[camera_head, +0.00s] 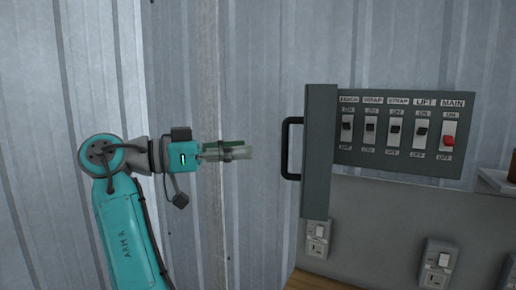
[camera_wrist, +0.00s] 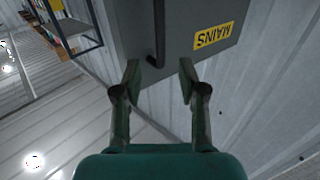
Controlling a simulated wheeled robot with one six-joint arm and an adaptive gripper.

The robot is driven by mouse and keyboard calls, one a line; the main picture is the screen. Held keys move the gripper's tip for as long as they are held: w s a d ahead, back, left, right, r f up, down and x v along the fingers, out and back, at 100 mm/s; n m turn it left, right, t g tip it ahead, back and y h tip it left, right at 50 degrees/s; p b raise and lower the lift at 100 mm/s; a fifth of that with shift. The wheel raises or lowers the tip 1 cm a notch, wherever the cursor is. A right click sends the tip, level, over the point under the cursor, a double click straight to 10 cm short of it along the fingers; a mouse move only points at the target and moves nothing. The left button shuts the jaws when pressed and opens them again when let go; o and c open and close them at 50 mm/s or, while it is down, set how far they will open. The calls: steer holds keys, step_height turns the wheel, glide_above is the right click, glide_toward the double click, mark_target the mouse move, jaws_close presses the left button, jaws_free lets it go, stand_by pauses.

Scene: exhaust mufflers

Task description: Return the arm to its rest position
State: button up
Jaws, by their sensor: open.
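My gripper (camera_head: 246,150) is level and points right toward the grey panel. In the wrist view its two fingers (camera_wrist: 160,82) are apart with nothing between them. The black handle (camera_head: 290,149) of the grey panel door (camera_head: 320,150) stands a short way right of the fingertips, with a gap in the head view. My teal arm rises from the bottom left and bends at the elbow.
The switch panel (camera_head: 405,165) has a row of black switches and a red MAIN switch (camera_head: 448,141). Wall sockets (camera_head: 318,238) sit below. Corrugated metal walls (camera_head: 260,60) stand behind my arm. A shelf edge (camera_head: 495,181) is at far right. The space above my arm looks clear.

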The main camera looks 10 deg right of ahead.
steer(key=shift+s+a, duration=0.15)
steer(key=shift+a, duration=0.55)
